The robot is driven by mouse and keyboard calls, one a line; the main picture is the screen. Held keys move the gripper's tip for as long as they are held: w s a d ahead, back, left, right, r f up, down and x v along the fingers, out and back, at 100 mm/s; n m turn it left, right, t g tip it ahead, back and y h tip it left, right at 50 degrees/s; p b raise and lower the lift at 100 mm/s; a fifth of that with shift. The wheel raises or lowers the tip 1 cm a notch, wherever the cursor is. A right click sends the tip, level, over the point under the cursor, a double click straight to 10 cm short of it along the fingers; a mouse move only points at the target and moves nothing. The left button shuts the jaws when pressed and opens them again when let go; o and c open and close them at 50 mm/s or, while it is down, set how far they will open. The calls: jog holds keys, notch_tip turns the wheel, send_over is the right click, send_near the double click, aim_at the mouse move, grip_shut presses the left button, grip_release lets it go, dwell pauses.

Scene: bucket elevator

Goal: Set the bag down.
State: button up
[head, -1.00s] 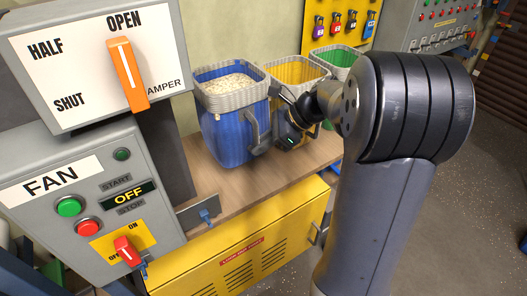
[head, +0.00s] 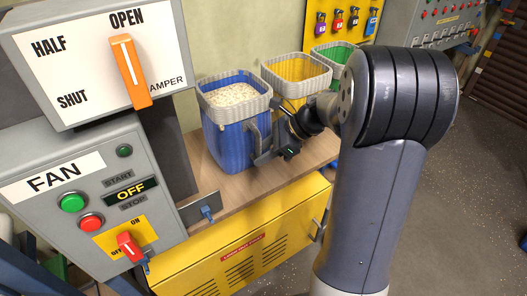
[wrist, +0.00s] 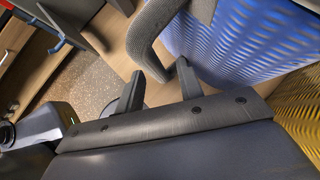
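The blue bag (head: 232,146), with a grey woven rim and pale grain inside, stands upright on the wooden bench (head: 212,182) at its left end. Its grey handle (head: 253,138) faces my gripper (head: 266,158), which is at the bag's lower right side. In the wrist view my gripper (wrist: 160,82) has its two fingers apart, with a clear gap between them. The handle (wrist: 140,42) curves down to just beyond and between the fingertips, and neither finger visibly clamps it. The blue bag wall (wrist: 235,45) fills the upper right.
A yellow bag (head: 298,84) stands right beside the blue one, and a green bag (head: 333,56) behind it. A yellow cabinet (head: 240,245) is under the bench front. The fan box (head: 85,195) and damper panel (head: 80,60) flank the left side.

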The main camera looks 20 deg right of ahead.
jog(key=shift+d+r, duration=0.1)
jog(key=b+v, duration=0.1)
jog(key=v, duration=1)
jog(key=shift+s+d+r, duration=0.15)
jog(key=shift+d+r, duration=0.1)
jog(key=shift+d, duration=0.05)
